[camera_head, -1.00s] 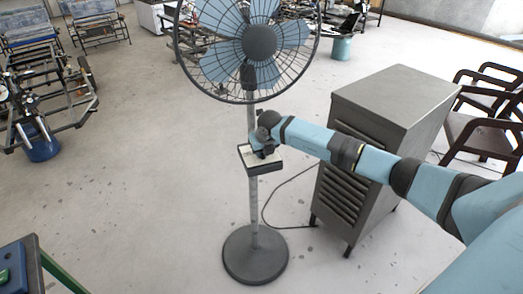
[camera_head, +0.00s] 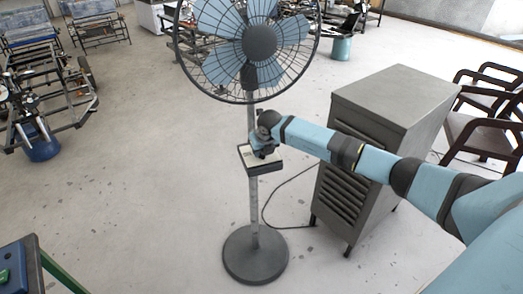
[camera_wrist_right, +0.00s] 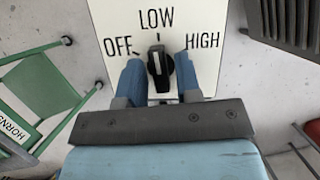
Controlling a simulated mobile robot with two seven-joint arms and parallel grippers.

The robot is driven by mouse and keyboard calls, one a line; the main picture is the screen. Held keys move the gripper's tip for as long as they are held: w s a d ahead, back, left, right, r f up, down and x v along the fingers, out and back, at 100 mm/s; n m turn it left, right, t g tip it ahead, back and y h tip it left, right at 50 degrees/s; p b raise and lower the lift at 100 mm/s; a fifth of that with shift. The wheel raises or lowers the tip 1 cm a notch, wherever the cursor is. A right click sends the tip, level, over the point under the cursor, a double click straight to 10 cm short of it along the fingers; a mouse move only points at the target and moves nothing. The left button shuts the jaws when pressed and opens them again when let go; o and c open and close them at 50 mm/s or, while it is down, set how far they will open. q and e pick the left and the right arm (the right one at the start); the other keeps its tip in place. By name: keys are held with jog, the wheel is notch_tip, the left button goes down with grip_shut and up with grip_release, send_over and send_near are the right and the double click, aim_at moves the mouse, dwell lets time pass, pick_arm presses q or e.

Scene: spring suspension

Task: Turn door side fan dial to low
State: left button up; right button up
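The fan dial (camera_wrist_right: 160,68) is a dark knob with a white mark on a white panel (camera_wrist_right: 114,18) lettered OFF, LOW and HIGH. Its white mark points up toward LOW, tilted very slightly to the left. My right gripper (camera_wrist_right: 160,64) has its two blue fingers apart, one on each side of the dial, with the narrow grip of the knob between them. In the head view my right gripper (camera_head: 262,150) is over the control box (camera_head: 265,168) on the fan's pole, and hides the dial. My left gripper is not in view.
The fan (camera_head: 259,42) stands on a round base (camera_head: 255,255). A grey metal cabinet (camera_head: 395,95) stands just right of it, under my right arm. A cable (camera_head: 268,205) runs along the floor between them.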

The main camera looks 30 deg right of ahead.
jog(key=shift+o, duration=0.7)
jog(key=shift+s+r, duration=0.1)
jog(key=shift+r, duration=0.1)
jog(key=shift+b+v, duration=0.45)
jog(key=shift+v, duration=0.8)
jog(key=s+a+b, duration=0.1)
jog(key=s+a, duration=0.1)
jog(key=s, duration=0.9)
jog(key=shift+s, duration=0.4)
jog(key=shift+a, duration=0.1)
jog(key=shift+c, duration=0.3)
